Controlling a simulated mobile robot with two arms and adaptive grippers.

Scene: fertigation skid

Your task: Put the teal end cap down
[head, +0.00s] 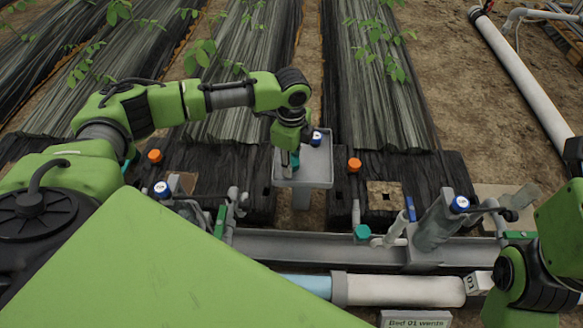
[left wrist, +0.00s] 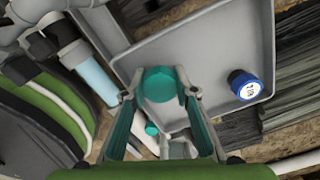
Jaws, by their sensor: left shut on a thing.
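My left gripper (head: 290,172) is over the grey tray (head: 318,178), pointing down. In the left wrist view its two fingers (left wrist: 160,98) are shut on the teal end cap (left wrist: 159,84), which sits between the fingertips with the tray (left wrist: 208,40) behind it. The cap also shows in the head view (head: 295,160), partly hidden by the gripper. I cannot tell whether the cap touches the tray floor. My right gripper is out of view.
Orange caps stand left (head: 155,156) and right (head: 354,165) of the tray. Another teal piece (head: 362,233) sits on the pipework in front. The tray has bare floor around the held cap.

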